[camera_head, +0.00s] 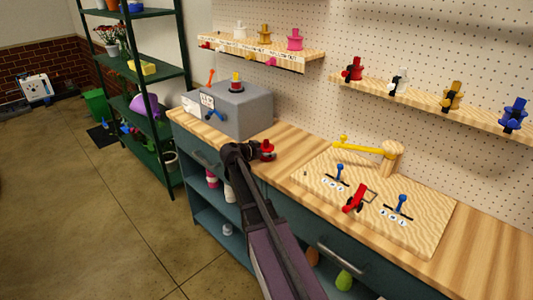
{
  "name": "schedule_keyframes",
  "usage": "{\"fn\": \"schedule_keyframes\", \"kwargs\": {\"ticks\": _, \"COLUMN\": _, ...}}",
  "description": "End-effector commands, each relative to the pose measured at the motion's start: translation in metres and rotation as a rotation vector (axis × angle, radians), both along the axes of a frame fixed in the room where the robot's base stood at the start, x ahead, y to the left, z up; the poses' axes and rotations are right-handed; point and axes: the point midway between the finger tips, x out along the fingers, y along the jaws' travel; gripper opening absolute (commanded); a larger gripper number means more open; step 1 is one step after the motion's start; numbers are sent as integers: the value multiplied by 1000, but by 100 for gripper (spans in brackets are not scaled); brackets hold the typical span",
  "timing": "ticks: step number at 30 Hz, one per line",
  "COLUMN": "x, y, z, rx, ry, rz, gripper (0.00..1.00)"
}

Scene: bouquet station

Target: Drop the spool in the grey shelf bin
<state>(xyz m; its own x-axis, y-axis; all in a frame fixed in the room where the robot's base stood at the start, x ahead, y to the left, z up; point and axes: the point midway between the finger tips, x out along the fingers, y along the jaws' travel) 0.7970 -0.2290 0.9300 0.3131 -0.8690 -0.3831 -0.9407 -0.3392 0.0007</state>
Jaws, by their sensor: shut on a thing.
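My gripper (256,152) is over the left part of the wooden counter, shut on a small red spool (267,147) with a dark lower part. The fingers are small and partly hidden by the dark wrist. A grey box (245,113) stands on the counter behind and left of the gripper, with a blue lever on its front and a yellow and red piece on top. I cannot tell whether this box is the grey shelf bin; no other grey bin shows clearly.
Red, white, gold and blue spools stand on the right wall shelf (425,104). A wooden board (420,235) with levers and a yellow arm lies on the counter. A dark green rack (152,77) stands at left. Bottles sit under the counter (292,165).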

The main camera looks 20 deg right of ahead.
Motion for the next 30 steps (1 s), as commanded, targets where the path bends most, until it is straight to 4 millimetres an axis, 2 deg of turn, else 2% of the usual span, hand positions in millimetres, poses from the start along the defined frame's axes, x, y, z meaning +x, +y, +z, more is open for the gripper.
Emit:
{"fn": "schedule_keyframes", "kwargs": {"ticks": 8, "x": 0, "y": 0, "z": -4, "rx": 0, "ry": 0, "rz": 0, "gripper": 33}}
{"fn": "schedule_keyframes", "kwargs": {"ticks": 9, "x": 0, "y": 0, "z": -3, "rx": 0, "ry": 0, "rz": 0, "gripper": 96}}
{"fn": "schedule_keyframes", "kwargs": {"ticks": 10, "x": 0, "y": 0, "z": -3, "rx": 0, "ry": 0, "rz": 0, "gripper": 100}}
{"fn": "schedule_keyframes", "kwargs": {"ticks": 27, "x": 0, "y": 1, "z": 1, "rx": 0, "ry": 0, "rz": 1, "gripper": 100}}
{"fn": "schedule_keyframes", "kwargs": {"ticks": 30, "x": -2, "y": 7, "z": 5, "rx": 0, "ry": 0, "rz": 2, "gripper": 100}}
